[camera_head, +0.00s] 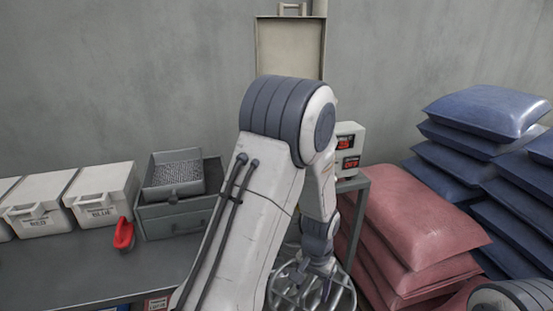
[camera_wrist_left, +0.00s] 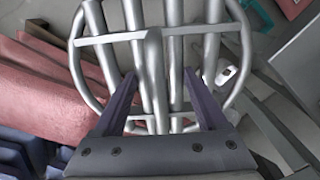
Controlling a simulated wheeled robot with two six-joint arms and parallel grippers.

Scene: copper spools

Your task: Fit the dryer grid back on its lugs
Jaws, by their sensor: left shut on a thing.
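The dryer grid (camera_head: 344,299) is a round grey metal ring with parallel bars, low at the bottom centre of the head view. My left arm hides part of it. In the left wrist view the grid (camera_wrist_left: 98,38) fills the upper middle, with a cross bar over its long bars. My left gripper (camera_head: 325,283) points down at the grid. In the wrist view its two dark fingers (camera_wrist_left: 160,80) lie either side of the grid's middle bar, shut on it. The lugs cannot be made out. My right gripper is out of view.
A control box (camera_head: 349,138) with red displays stands behind my arm, before a tall beige panel (camera_head: 290,48). Red sacks (camera_head: 425,220) and blue sacks (camera_head: 485,110) are stacked at right. White bins (camera_head: 100,192), a drawer unit (camera_head: 172,222) and a red-handled item (camera_head: 123,234) occupy the left bench.

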